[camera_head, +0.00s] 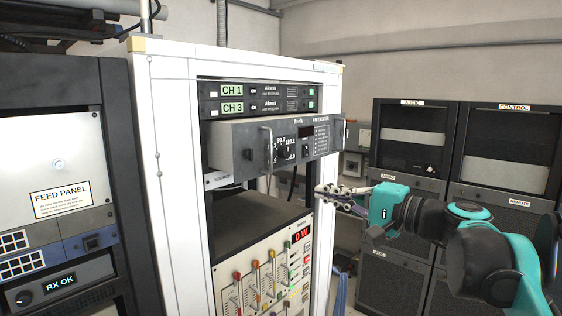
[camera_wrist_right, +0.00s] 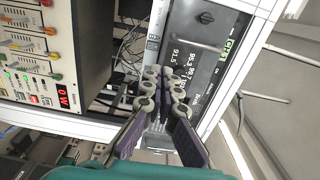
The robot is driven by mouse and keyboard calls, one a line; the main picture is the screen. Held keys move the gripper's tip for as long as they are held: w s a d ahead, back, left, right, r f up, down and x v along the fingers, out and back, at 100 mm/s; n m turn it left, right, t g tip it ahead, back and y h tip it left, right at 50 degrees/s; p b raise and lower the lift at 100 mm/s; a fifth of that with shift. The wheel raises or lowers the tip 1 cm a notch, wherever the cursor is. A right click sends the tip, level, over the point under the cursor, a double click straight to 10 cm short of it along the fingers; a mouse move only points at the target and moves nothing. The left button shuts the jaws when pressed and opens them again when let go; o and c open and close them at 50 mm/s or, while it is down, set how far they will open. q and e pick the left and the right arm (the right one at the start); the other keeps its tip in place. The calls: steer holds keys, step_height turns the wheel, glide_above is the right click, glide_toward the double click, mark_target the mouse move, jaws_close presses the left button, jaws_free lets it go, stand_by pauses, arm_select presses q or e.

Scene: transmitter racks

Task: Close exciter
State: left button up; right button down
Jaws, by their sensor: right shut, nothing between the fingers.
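The exciter (camera_head: 262,148) is a grey unit with a dark display and two front handles, in the white rack below the CH 1 and CH 3 receivers. It sticks out of the rack front, with its side wall showing at left. In the right wrist view the exciter (camera_wrist_right: 196,62) shows its display sideways, close beyond my fingertips. My right gripper (camera_head: 328,194) is shut and empty, below and to the right of the exciter's front. Its fingers (camera_wrist_right: 165,82) also show in the wrist view; whether they touch the exciter I cannot tell. My left gripper is not in view.
The white rack (camera_head: 172,160) holds an amplifier panel (camera_head: 262,275) with coloured levers and a red 0 W readout below an open bay. A feed panel cabinet (camera_head: 60,190) stands at left. Dark audio and control racks (camera_head: 415,140) stand behind my right arm. Loose cables hang beneath the exciter.

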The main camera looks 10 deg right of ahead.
steer(key=p+x, duration=0.3)
steer(key=x, duration=1.1)
steer(key=shift+d+r+p, duration=0.15)
steer(key=shift+r+p, duration=0.25)
steer(key=shift+w, duration=0.1)
